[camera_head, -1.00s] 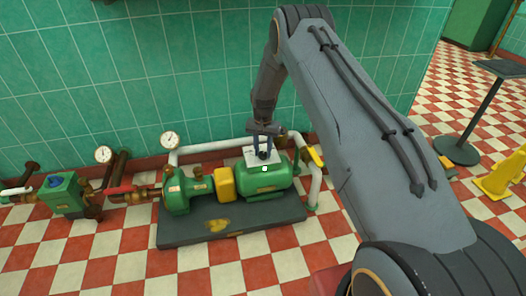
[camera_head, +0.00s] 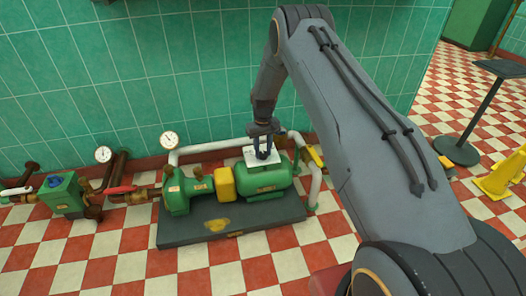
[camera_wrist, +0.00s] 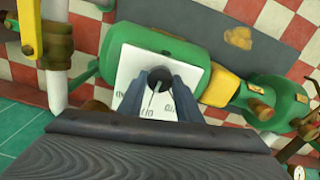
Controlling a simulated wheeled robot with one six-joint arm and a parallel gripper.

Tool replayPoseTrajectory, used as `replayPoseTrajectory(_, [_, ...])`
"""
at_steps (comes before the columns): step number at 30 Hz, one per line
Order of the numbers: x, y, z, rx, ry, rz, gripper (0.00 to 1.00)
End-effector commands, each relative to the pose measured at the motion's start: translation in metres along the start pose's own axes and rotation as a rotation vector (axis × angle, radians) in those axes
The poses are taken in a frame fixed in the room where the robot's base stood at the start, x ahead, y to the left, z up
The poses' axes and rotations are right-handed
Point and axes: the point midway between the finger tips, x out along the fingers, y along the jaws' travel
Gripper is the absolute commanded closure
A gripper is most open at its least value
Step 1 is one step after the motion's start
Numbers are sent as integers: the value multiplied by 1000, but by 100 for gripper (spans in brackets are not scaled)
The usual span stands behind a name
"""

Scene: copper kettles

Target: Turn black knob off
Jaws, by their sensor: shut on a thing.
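The black knob (camera_wrist: 160,74) sits on a white square plate (camera_wrist: 128,76) with markings around it, on top of the green motor (camera_wrist: 182,52). In the head view the plate (camera_head: 251,152) lies on the green motor (camera_head: 264,183), and the knob cannot be told apart from the fingers. My gripper (camera_wrist: 160,84) points down at the plate, its two fingers shut on the knob from both sides. It also shows in the head view (camera_head: 264,155). The fingers hide part of the dial markings, so I cannot read the knob's setting.
A yellow coupling guard (camera_head: 225,184) and a green pump (camera_head: 178,192) stand beside the motor on a dark base (camera_head: 195,236). White pipes, round gauges (camera_head: 169,140) and a yellow-handled valve (camera_wrist: 30,28) surround it. Checkered floor in front is open.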

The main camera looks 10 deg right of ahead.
Motion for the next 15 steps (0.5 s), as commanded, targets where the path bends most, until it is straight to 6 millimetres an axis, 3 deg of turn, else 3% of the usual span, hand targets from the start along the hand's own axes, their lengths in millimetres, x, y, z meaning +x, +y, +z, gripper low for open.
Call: replayPoseTrajectory(15, [0, 0, 0, -93, 0, 0, 91])
